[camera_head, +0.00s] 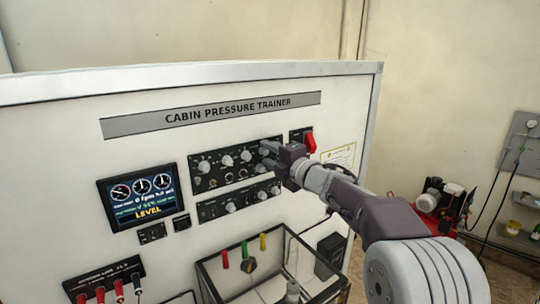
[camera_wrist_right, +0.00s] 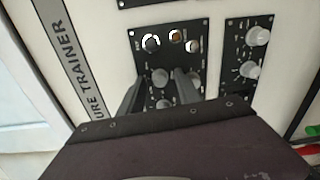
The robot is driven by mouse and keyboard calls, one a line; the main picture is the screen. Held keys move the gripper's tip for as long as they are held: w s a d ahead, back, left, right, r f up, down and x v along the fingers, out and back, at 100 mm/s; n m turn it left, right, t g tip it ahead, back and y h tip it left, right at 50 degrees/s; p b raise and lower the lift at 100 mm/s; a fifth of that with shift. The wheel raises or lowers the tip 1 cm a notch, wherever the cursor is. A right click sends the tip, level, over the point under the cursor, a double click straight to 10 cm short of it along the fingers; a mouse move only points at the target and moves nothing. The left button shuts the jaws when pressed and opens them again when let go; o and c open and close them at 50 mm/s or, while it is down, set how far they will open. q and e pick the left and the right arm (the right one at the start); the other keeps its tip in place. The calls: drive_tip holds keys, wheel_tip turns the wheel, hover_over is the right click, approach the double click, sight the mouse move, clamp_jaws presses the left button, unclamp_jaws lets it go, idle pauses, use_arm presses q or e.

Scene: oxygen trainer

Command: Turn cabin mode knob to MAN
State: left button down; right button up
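The upper black control panel (camera_head: 212,172) on the trainer face carries several grey-white knobs; its labels are too small to read, so I cannot tell which is the cabin mode knob. My right gripper (camera_head: 266,151) is at the right part of this panel and hides some of its knobs. In the right wrist view the fingers of the right gripper (camera_wrist_right: 158,86) are apart, with a pale knob (camera_wrist_right: 160,77) showing between them. I cannot tell whether they touch it. My left gripper is not in view.
A lower knob panel (camera_head: 232,204) sits just below, also in the wrist view (camera_wrist_right: 249,48). A red-handled switch (camera_head: 310,141) is right of the gripper. A display (camera_head: 140,198) reading LEVEL is at left. An open-topped box (camera_head: 219,258) projects below.

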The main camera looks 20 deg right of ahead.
drive_tip(key=b+v, duration=0.2)
drive_tip(key=v, duration=0.7)
drive_tip(key=shift+b, duration=0.4)
drive_tip(key=shift+w, duration=0.1)
drive_tip(key=shift+f, duration=0.1)
